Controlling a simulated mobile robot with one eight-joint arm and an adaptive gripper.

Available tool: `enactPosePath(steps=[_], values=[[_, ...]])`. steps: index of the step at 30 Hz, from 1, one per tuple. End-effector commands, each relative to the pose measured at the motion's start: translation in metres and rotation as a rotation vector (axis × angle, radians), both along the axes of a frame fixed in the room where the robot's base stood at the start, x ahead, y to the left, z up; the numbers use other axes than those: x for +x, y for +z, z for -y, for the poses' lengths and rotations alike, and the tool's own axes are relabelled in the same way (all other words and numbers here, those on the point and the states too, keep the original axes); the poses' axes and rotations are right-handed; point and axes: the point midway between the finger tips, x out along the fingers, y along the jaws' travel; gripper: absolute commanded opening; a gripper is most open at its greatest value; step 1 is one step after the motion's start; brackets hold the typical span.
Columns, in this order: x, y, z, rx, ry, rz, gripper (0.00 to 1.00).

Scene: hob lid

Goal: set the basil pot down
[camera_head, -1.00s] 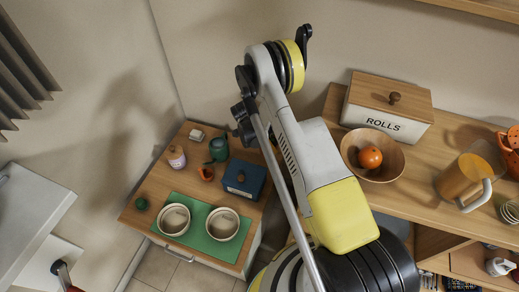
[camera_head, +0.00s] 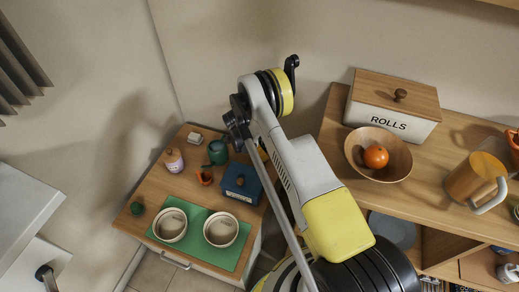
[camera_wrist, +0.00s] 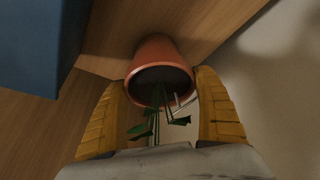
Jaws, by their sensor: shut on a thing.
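The basil pot (camera_wrist: 157,50) is a terracotta pot with green leaves, seen in the wrist view with its mouth towards the camera. My gripper (camera_wrist: 160,88) has its two yellow fingers on either side of the pot and is shut on it. A wooden surface lies behind the pot; whether the pot touches it I cannot tell. In the head view my arm hides the pot and most of the gripper.
A blue box (camera_head: 242,184) stands close by on the low wooden cabinet; a blue face (camera_wrist: 40,40) fills the wrist view's upper left. A green mat (camera_head: 197,253) with two bowls lies in front. A wooden shelf (camera_head: 432,168) with a rolls box (camera_head: 392,117) is right.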

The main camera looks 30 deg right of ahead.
Motion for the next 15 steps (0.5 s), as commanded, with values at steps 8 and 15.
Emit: enactPosePath(steps=[8,15], values=[[0.0,-0.001,0.0,0.0,0.0,0.0,1.0],[0.0,0.018,-0.006,0.0,0.002,0.0,1.0]])
